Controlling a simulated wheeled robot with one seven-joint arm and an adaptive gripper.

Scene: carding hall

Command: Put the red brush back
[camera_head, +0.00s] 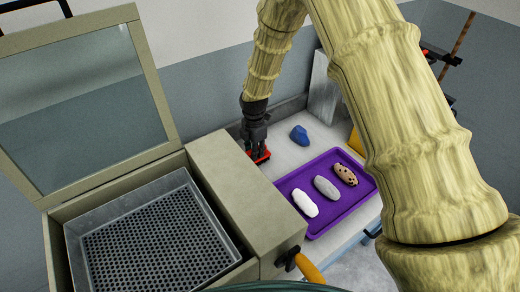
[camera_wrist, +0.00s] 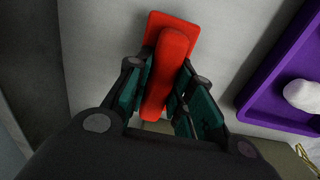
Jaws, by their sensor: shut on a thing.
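The red brush (camera_wrist: 174,60) has a long handle and a flat rectangular head. My gripper (camera_wrist: 155,97) is shut on its handle in the wrist view, with a dark finger on each side. In the head view the red brush (camera_head: 261,158) shows as a small red patch under my gripper (camera_head: 255,140). It is close above or on the pale worktop, left of the purple tray; I cannot tell whether it touches the surface.
A purple tray (camera_head: 330,228) holds a white, a grey and a speckled brown roll. A blue lump (camera_head: 299,135) lies behind it. Left stands an open beige machine (camera_head: 236,190) with a perforated metal tray (camera_head: 180,286) and a raised glass lid (camera_head: 75,105).

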